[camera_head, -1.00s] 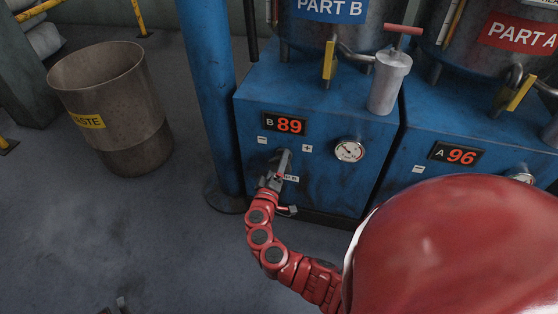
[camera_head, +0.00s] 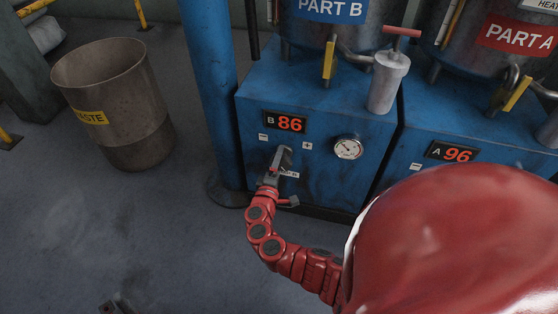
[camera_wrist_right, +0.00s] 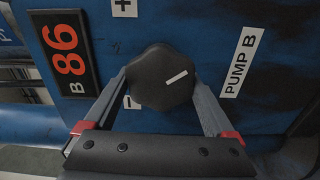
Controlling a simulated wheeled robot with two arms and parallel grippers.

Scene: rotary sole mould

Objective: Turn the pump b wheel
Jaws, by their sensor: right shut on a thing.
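The pump B wheel is a dark lobed knob (camera_wrist_right: 163,78) with a white mark, on the front of the blue pump cabinet (camera_head: 330,190). In the right wrist view its white mark is tilted. My right gripper (camera_wrist_right: 160,90) has one finger on each side of the knob and is shut on it. In the head view the right gripper (camera_head: 280,160) largely hides the knob. The B display (camera_head: 286,122) reads 86, and it also shows in the right wrist view (camera_wrist_right: 68,60). Plus and minus labels flank the knob. My left gripper is not in view.
A round gauge (camera_head: 348,148) sits right of the knob. A blue post (camera_head: 213,100) stands close on the left. A waste bin (camera_head: 115,105) stands farther left. The A display (camera_head: 452,152) reads 96 on the neighbouring cabinet. Floor at lower left is mostly clear.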

